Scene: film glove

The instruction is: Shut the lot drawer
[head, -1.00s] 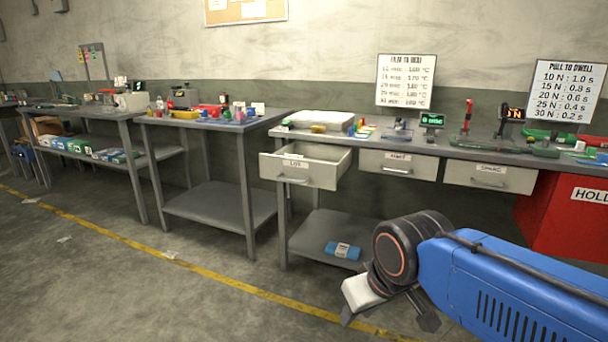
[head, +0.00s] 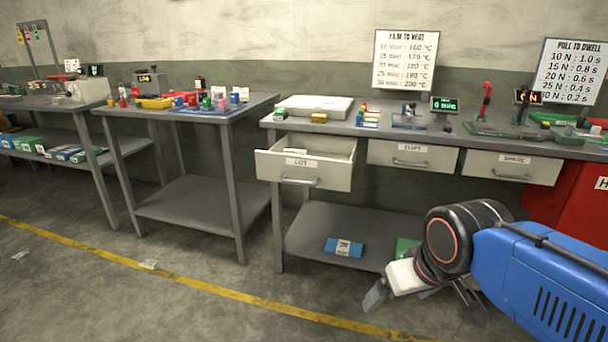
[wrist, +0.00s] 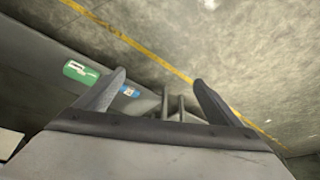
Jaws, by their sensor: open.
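The lot drawer (head: 303,174) is the leftmost of three drawers under the workbench in the head view. It is pulled out, with its open top showing, and it has a handle and a label reading LOT on its front. My gripper (head: 420,300) is low, in front of the bench and to the right of the drawer, apart from it. In the wrist view the two fingers of my gripper (wrist: 160,90) are spread with nothing between them. The wrist view does not show the drawer.
The middle drawer (head: 412,157) and right drawer (head: 511,168) are shut. The bench's lower shelf (head: 310,228) holds a blue pack (head: 344,247) and a green one (head: 406,250). A red cabinet (head: 570,205) stands at the right. The floor before the bench is clear.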

